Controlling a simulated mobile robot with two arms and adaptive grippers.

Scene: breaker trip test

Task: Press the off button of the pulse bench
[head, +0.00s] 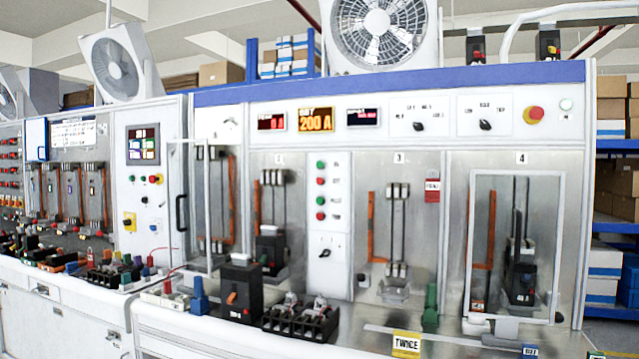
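The pulse bench (480,84) fills the middle and right of the head view, a grey panel with a blue top band. A narrow white strip (337,240) between bays carries a column of green and red push buttons. The upper red button (320,181) sits below a green one (320,165); the lower red button (320,216) sits below another green one (320,200). Their labels are too small to read, so I cannot tell which is off. A larger red mushroom button (533,115) is at the upper right. Neither of my grippers is in view.
A black breaker (241,290) and a fuse block (300,318) stand on the front ledge, with a green block (431,306) and a yellow TWICE sign (406,344) farther right. A framed clear door (527,174) covers bay 4. Another bench (143,200) adjoins at left.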

